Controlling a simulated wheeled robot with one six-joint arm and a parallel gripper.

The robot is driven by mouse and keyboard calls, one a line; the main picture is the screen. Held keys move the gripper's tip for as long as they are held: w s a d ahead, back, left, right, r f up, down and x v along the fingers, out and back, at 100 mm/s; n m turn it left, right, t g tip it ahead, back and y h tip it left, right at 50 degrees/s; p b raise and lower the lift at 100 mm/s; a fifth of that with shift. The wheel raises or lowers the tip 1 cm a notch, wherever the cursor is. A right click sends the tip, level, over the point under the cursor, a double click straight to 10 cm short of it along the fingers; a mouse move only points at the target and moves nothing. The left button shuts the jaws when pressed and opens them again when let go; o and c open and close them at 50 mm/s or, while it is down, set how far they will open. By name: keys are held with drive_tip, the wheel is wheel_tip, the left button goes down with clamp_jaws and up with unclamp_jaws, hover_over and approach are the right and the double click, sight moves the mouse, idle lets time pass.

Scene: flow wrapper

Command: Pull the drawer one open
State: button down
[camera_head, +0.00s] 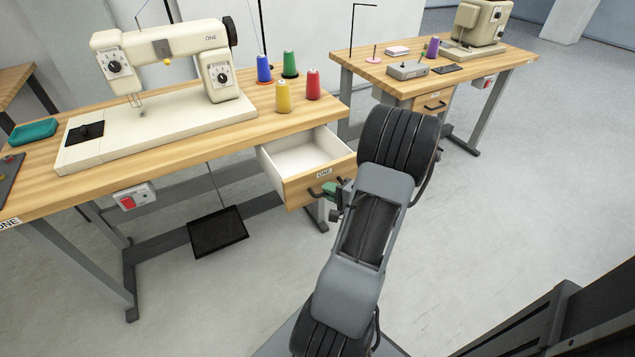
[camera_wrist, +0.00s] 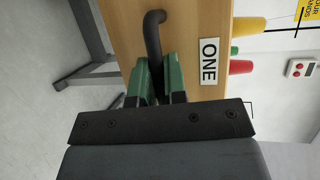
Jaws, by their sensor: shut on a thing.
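The drawer labelled ONE (camera_head: 291,188) stands pulled out from under the near sewing table, and its white inside shows empty. Its wooden front also fills the middle of the wrist view (camera_wrist: 188,25). The dark curved handle (camera_wrist: 153,42) is on that front, beside the ONE label (camera_wrist: 209,62). My gripper (camera_head: 332,188) is at the drawer front. In the wrist view the green fingers of my gripper (camera_wrist: 159,80) are shut on the handle. Part of the handle is hidden between the fingers.
The near table (camera_head: 190,139) carries a cream sewing machine (camera_head: 165,50) and several thread spools. A black pedal (camera_head: 218,231) hangs below it. A second table (camera_head: 510,58) with its own drawer stands at the back right. The floor (camera_head: 480,215) to the right is clear.

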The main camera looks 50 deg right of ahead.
drive_tip(key=shift+s+a, duration=0.15)
drive_tip(key=shift+s, duration=0.4)
drive_tip(key=shift+s+a, duration=0.15)
drive_tip(key=shift+s, duration=0.35)
drive_tip(key=c, duration=1.2)
unclamp_jaws()
drive_tip(key=s, duration=0.4)
drive_tip(key=s+d+r+p, duration=0.1)
drive_tip(key=s, duration=0.4)
drive_tip(key=s+r, duration=0.1)
drive_tip(key=s, duration=0.3)
drive_tip(key=shift+s+d+r+p, duration=0.2)
drive_tip(key=shift+s+r+p, duration=0.05)
drive_tip(key=shift+p, duration=0.05)
